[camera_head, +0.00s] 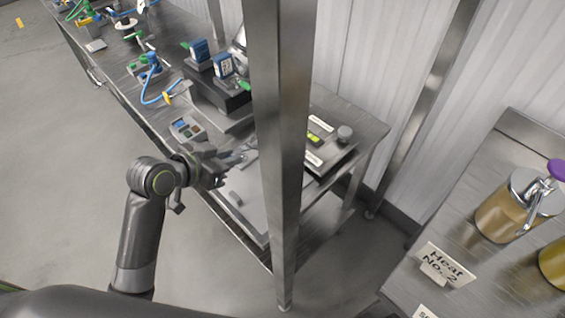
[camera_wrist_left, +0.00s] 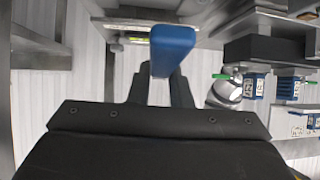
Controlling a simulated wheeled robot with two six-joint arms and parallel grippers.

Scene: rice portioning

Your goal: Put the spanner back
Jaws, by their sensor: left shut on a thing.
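My left gripper (camera_head: 222,168) is over the near edge of the steel bench in the head view. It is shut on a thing. In the left wrist view a blue block-like end, which I take to be the spanner (camera_wrist_left: 172,48), sticks up between the dark fingers of the left gripper (camera_wrist_left: 163,88). The rest of it is hidden by the fingers. In the head view the spanner is hard to make out against the grey bench. My right gripper is not in view.
A steel post (camera_head: 281,130) stands just right of the gripper. The bench (camera_head: 365,128) holds a scale-like device (camera_head: 322,150), a small button box (camera_head: 187,128) and blue-labelled units (camera_head: 223,66). Another steel table with a pump jar (camera_head: 505,215) is at right.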

